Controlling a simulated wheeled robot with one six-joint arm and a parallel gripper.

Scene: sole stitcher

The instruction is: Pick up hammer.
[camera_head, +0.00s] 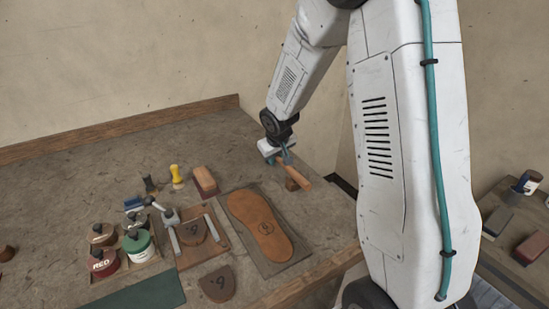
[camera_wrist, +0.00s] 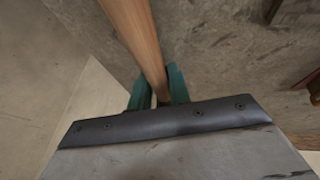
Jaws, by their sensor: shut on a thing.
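My gripper (camera_head: 282,156) is near the back right of the bench. Its teal fingers are shut on a pale wooden handle (camera_head: 298,171), which I take to be the hammer's. The handle slants down to the right from the fingers. In the wrist view, the handle (camera_wrist: 140,38) runs from between the fingers (camera_wrist: 158,88) out past the top edge. No hammer head can be made out. I cannot tell how high the handle is above the bench.
A small brown block (camera_head: 292,185) is close by the handle. A sole on a dark mat (camera_head: 244,238), a red-brown brush (camera_head: 205,181), a yellow-handled tool (camera_head: 176,175) and several pots (camera_head: 138,244) stand left. The back left of the bench (camera_head: 80,170) is clear.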

